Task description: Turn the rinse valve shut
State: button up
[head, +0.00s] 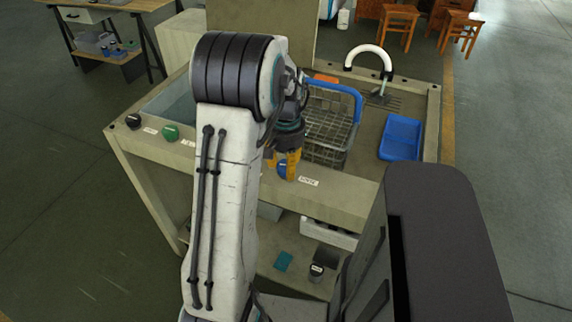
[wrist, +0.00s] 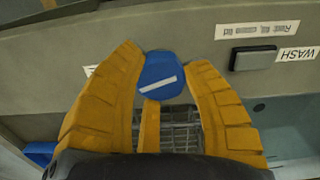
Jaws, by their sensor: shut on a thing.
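The rinse valve is a round blue knob (head: 283,169) on the front ledge of the bench, beside a small white label (head: 308,181). In the wrist view the blue knob (wrist: 163,76) has a white line across its face, tilted a little off the picture's horizontal. My gripper (head: 289,163) has yellow fingers and reaches down onto the knob. In the wrist view my gripper (wrist: 169,66) is shut on the knob, with one finger at each side. The fingers and arm hide part of the knob in the head view.
A black knob (head: 133,121) and a green knob (head: 170,132) sit further left on the ledge. A wire basket with a blue rim (head: 340,87), a blue tray (head: 401,138) and a curved white spout (head: 367,50) stand behind.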

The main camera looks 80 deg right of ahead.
jog(key=shift+a+f+m, duration=0.1)
jog(key=shift+m, duration=1.8)
jog(key=o, duration=1.2)
jog(key=shift+r, duration=0.2)
notch_tip(320, 180, up, 12)
jog(key=shift+f, duration=0.15)
